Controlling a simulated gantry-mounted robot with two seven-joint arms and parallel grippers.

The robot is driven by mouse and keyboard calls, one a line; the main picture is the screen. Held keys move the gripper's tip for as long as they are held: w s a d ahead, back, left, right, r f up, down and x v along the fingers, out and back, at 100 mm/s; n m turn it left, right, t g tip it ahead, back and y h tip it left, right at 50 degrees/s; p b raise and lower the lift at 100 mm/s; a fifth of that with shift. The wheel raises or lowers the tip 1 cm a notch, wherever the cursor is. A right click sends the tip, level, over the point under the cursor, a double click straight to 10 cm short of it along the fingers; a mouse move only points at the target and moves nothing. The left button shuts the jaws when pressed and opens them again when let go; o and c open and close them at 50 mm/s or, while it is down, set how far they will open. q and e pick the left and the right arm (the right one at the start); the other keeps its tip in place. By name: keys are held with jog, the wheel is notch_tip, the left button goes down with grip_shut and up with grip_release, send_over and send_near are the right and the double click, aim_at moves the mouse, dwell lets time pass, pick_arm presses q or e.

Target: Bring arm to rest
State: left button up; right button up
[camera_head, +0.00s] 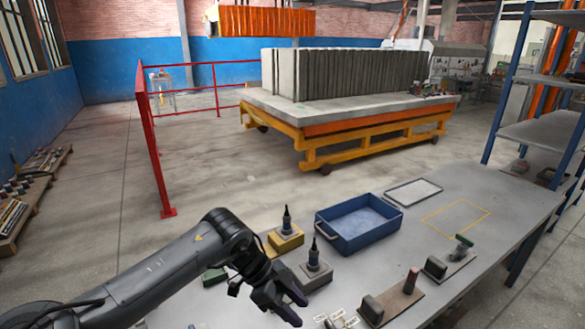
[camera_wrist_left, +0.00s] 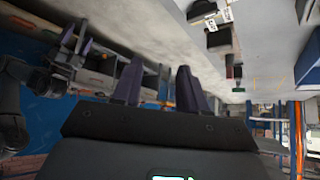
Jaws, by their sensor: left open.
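My left arm comes in from the left in the head view. Its gripper (camera_head: 292,302) is over the near part of the grey table (camera_head: 510,205), with its fingers apart and nothing between them. The two dark fingers also show in the left wrist view (camera_wrist_left: 158,88), apart and empty. The gripper is in front of a grey block with a dark pointed tool (camera_head: 314,265); I cannot tell whether they touch. My right gripper is in neither view.
A blue tray (camera_head: 358,222) stands on the table behind the gripper. A yellow block with a pointed tool (camera_head: 286,235) is left of it. Dark blocks on boards (camera_head: 408,285) lie to the right. A yellow outlined area (camera_head: 456,218) is bare. Blue shelving (camera_head: 545,130) stands at the right.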

pick_arm(q)
jog(key=s+d+f+m+h, duration=0.2)
jog(key=s+d+f+m, duration=0.1)
jog(key=s+d+f, duration=1.05)
jog(key=s+d+r+n+t+h, duration=0.4)
jog(key=s+d+r, duration=0.1)
jog(key=d, duration=0.4)
jog(key=w+a+f+n+t+y, duration=0.15)
jog(key=a+n+t+y, duration=0.35)
jog(key=a, duration=0.6)
jog(key=a+f+n+t+y, duration=0.25)
jog(key=a+n, duration=0.45)
jog(key=a, duration=0.4)
jog(key=s+a+f+n+g+y, duration=0.3)
jog(key=s+a, duration=0.5)
jog(key=a, duration=0.3)
jog(key=s+a+f+n+g+y, duration=0.35)
jog(key=s+a, duration=0.45)
jog(key=a, duration=0.3)
notch_tip(320, 180, up, 36)
jog(key=p, duration=3.6)
jog(key=shift+a+r+t+p, duration=0.2)
jog(key=shift+a+t+p, duration=0.1)
jog(key=shift+a+p, duration=0.1)
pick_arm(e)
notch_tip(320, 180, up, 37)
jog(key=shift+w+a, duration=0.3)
